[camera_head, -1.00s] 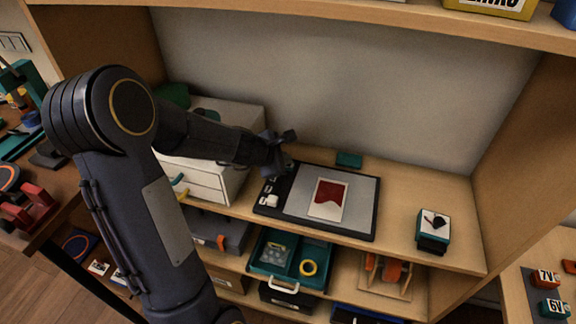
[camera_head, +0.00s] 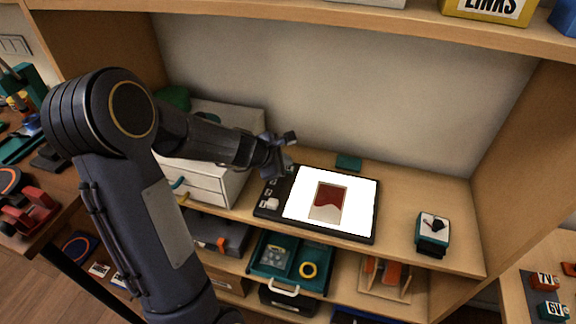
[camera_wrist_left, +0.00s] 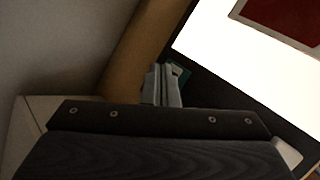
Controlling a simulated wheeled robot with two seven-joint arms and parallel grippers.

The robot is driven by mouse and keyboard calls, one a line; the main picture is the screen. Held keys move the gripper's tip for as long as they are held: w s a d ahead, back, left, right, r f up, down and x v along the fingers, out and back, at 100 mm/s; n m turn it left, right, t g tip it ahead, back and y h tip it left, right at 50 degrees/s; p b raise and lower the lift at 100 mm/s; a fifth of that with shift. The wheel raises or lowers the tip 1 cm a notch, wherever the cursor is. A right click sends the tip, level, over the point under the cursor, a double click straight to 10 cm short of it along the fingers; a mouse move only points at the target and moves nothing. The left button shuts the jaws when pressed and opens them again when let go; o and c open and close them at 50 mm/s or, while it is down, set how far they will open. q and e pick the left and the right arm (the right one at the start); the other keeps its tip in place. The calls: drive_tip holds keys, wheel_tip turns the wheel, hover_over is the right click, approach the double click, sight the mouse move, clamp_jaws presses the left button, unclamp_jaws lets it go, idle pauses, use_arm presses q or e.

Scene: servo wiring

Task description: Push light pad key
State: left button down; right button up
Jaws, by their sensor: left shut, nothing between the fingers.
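The light pad (camera_head: 300,225) lies on the shelf with a black frame, and its panel glows bright white. A dark red and white card (camera_head: 328,203) lies on the panel. Several light keys (camera_head: 271,204) run along the pad's left black strip. My left gripper (camera_head: 289,140) is shut and empty, above the pad's far left corner and apart from it. In the left wrist view its closed fingers (camera_wrist_left: 162,84) point toward the shelf beside the lit panel (camera_wrist_left: 245,50). My right gripper is out of view.
A white drawer box (camera_head: 205,180) stands left of the pad under my arm. A small teal block (camera_head: 348,162) lies behind the pad. A teal switch box (camera_head: 433,228) sits to the right. The shelf between pad and switch is clear.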

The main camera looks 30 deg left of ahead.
use_arm(q)
wheel_tip(320, 180, up, 6)
drive_tip(key=p, duration=0.5)
drive_tip(key=shift+p, duration=0.4)
